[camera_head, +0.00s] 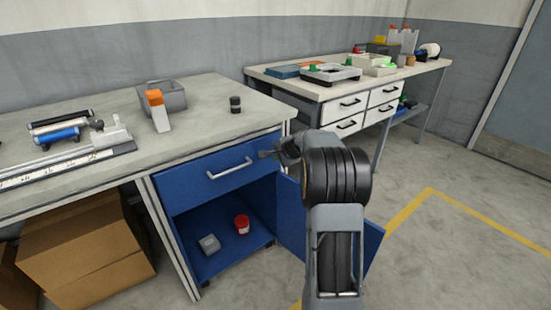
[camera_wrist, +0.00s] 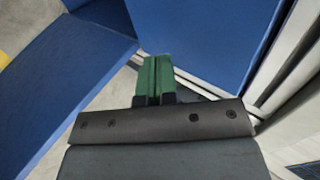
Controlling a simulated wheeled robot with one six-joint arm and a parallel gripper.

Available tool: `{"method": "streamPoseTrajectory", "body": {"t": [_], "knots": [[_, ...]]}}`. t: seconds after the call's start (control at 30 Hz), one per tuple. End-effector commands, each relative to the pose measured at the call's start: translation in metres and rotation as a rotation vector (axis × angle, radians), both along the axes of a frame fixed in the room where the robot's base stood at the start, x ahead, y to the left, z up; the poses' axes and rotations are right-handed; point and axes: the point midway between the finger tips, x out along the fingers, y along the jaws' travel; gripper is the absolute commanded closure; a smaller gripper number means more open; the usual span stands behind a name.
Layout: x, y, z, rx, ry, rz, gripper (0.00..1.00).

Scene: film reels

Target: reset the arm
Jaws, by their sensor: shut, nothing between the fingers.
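My gripper (camera_wrist: 154,80) shows in the wrist view as two green fingers side by side, shut with nothing between them. In the head view my gripper (camera_head: 268,154) is at the right end of the blue drawer front, just above the open cabinet space. My arm reaches up from the bottom of the head view and hides part of the blue cabinet door (camera_head: 292,222), which stands open. In the wrist view blue panels lie on both sides of the fingers. I cannot tell whether the fingertips touch the cabinet.
The blue drawer (camera_head: 220,172) is closed under the grey workbench (camera_head: 205,125). A red jar (camera_head: 242,224) and a grey box (camera_head: 209,243) stand inside the cabinet. A second bench (camera_head: 290,84) with white drawers is behind. Floor at the right is clear.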

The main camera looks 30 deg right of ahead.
Motion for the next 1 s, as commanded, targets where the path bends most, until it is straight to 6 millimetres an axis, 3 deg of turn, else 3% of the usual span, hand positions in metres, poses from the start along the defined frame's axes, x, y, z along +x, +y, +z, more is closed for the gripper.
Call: {"method": "streamPoseTrajectory", "body": {"t": [0.03,0.3,0.5,0.77,0.87,1.0], "knots": [[-0.008,-0.001,0.015,-0.003,-0.004,-0.001,1.0],[-0.049,-0.012,0.048,-0.002,0.0,-0.011,1.0],[-0.065,-0.014,0.062,-0.001,0.001,-0.009,1.0],[-0.071,-0.012,0.068,-0.002,0.002,-0.003,1.0],[-0.074,0.0,0.081,-0.021,0.011,0.03,1.0],[-0.09,0.047,0.128,-0.104,0.053,0.175,1.0]]}}
